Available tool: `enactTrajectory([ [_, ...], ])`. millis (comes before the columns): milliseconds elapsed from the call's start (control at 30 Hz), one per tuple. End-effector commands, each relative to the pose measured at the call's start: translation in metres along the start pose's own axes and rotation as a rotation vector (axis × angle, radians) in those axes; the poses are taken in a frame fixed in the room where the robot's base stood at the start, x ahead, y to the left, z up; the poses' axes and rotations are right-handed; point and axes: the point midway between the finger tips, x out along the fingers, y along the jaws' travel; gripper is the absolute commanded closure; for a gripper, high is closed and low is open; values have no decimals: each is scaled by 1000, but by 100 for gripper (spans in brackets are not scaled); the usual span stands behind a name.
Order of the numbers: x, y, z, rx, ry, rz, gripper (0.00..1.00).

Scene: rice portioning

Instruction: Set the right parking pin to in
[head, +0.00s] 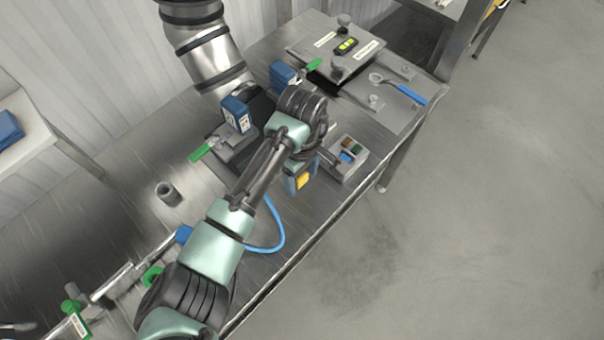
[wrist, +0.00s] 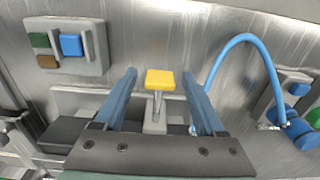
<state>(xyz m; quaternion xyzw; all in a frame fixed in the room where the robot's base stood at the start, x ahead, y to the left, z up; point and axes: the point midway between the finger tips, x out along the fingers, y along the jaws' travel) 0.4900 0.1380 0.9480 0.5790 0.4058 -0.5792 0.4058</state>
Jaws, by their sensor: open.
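A pin with a square yellow head on a thin metal stem (wrist: 158,79) stands up from a grey block (wrist: 154,127) in the wrist view. No label shows whether it is the right parking pin. My gripper (wrist: 158,70) is open, with one blue finger on each side of the yellow head. Clear gaps show between head and fingers, so it does not appear gripped. In the head view my gripper (head: 300,178) points down near the front edge of the bench, with the yellow head (head: 304,182) partly hidden by it. How far the pin is pushed in cannot be told.
A grey box with coloured buttons (head: 345,170) stands right of my gripper. A blue hose (head: 281,235) loops on the left. Behind are blue labelled blocks (head: 237,114) and a green handle (head: 203,151). A blue-handled tool (head: 411,94) lies at far right.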

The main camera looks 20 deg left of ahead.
Motion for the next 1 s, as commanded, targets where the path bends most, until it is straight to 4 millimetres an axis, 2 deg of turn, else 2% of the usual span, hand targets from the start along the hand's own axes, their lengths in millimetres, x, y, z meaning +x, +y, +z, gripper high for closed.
enactTrajectory([
  [33, 0, 0, 0, 0, 0, 0, 29],
  [67, 0, 0, 0, 0, 0, 0, 35],
  [433, 0, 0, 0, 0, 0, 0, 100],
  [1000, -1, 0, 0, 0, 0, 0, 100],
])
